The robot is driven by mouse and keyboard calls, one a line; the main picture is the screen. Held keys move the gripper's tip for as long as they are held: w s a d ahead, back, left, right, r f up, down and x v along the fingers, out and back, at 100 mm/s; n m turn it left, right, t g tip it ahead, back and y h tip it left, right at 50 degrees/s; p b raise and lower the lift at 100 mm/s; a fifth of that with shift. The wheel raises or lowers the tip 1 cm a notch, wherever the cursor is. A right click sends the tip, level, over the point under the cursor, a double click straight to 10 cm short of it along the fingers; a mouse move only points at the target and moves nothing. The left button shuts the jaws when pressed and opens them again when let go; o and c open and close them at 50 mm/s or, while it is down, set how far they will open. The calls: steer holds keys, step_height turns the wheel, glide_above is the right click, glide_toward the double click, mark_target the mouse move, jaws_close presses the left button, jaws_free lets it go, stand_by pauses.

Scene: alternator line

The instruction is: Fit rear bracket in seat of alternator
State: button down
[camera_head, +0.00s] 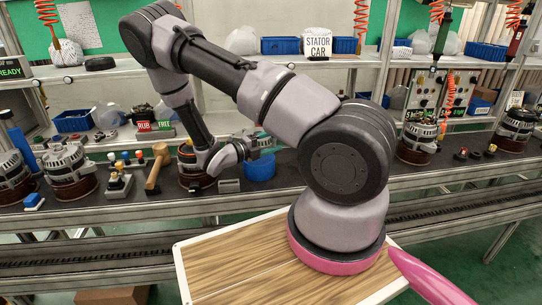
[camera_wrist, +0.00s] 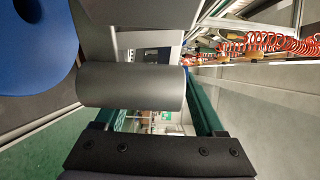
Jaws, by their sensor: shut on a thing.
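My gripper (camera_head: 262,142) is over the bench in the head view, to the right of my bent wrist and just above a blue round container. In the wrist view its green fingers (camera_wrist: 150,118) are shut on a smooth grey rounded piece (camera_wrist: 130,86), seemingly the rear bracket seen edge-on. In the head view the held piece is too small to make out. An alternator (camera_head: 194,172) with a brown-red base stands left of the gripper, partly hidden by my forearm. Its seat cannot be made out.
The blue round container (camera_head: 261,168) also shows in the wrist view (camera_wrist: 32,45). A small grey block (camera_head: 229,186), a wooden mallet (camera_head: 157,166) and several other alternators (camera_head: 70,172) stand along the dark bench. Shelves with blue bins (camera_head: 281,46) and coiled red hoses (camera_wrist: 270,43) are behind.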

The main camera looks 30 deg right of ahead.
steer(key=shift+f, duration=2.65)
steer(key=shift+f, duration=0.6)
jaws_free()
steer(key=shift+r, duration=0.1)
